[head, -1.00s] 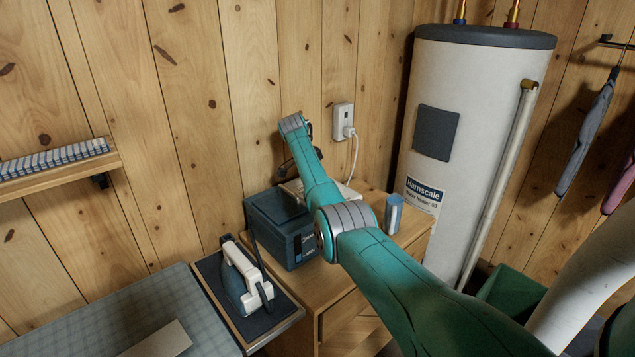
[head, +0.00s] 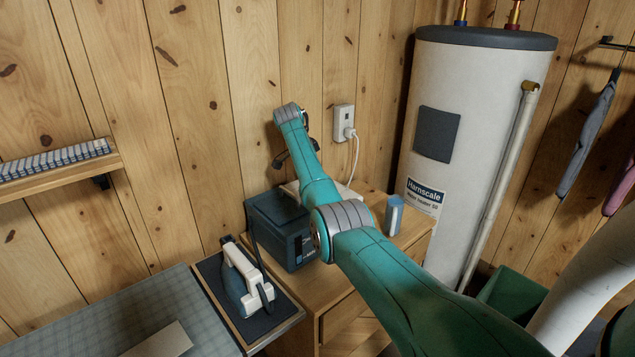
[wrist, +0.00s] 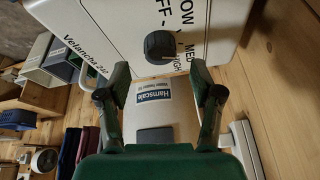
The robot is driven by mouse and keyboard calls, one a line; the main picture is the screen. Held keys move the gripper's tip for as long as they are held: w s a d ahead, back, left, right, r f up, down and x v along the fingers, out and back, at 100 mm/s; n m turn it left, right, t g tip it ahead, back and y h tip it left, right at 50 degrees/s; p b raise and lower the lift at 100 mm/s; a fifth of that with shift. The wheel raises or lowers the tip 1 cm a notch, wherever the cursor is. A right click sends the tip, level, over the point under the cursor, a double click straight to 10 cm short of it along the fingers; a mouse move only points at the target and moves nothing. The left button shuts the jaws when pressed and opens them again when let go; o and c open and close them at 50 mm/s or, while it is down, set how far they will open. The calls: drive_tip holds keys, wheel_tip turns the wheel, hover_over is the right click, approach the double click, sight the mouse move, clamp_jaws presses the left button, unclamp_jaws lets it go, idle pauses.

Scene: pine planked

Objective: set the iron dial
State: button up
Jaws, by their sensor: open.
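I cannot tell which mark the dial points at. My gripper (wrist: 158,71) is open and empty, its two dark fingers spread to either side below the dial and apart from it. In the head view, my arm covers most of a white box (head: 345,190) on the cabinet, and my gripper (head: 280,160) is mostly hidden. The iron (head: 243,280) stands on its dark rest.
A blue box (head: 277,232) stands left of my arm on the wooden cabinet (head: 335,300). A blue-grey cup (head: 394,214) stands to its right. A white cord hangs from the wall outlet (head: 343,122). The water heater (head: 465,130) stands at the right.

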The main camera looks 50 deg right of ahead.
drive_tip(key=s+v, duration=0.1)
drive_tip(key=v, duration=0.6)
drive_tip(key=shift+w+r, duration=0.45)
drive_tip(key=shift+w, duration=0.1)
drive_tip(key=shift+a, duration=0.1)
